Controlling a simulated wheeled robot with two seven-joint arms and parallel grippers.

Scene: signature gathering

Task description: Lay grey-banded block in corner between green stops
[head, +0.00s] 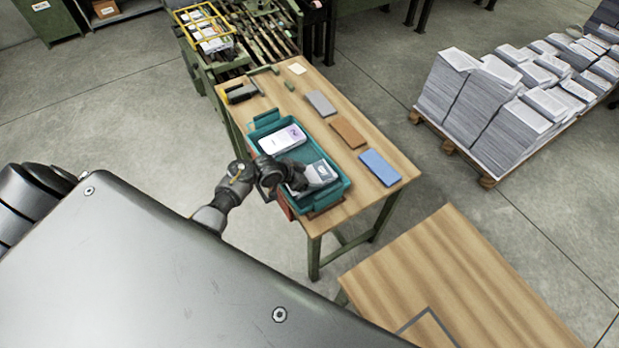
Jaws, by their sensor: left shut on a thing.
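The grey-banded block (321,174), pale with a grey band, is at the near end of the teal tray (340,190). My left gripper (299,182) reaches into the tray from the left and is shut on this block, hiding its left part. Whether the block is lifted off the tray bottom cannot be told. Small green stops, a longer bar (263,70) and a short piece (289,86), are at the table's far end. My right gripper is not in view.
A white block with a purplish mark (282,138) lies in the tray's far part. Grey (320,103), brown (348,132) and blue (380,167) flat pieces lie along the wooden table's right side. A dark device (241,93) stands at its far left. Paper stacks (450,85) stand on a pallet.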

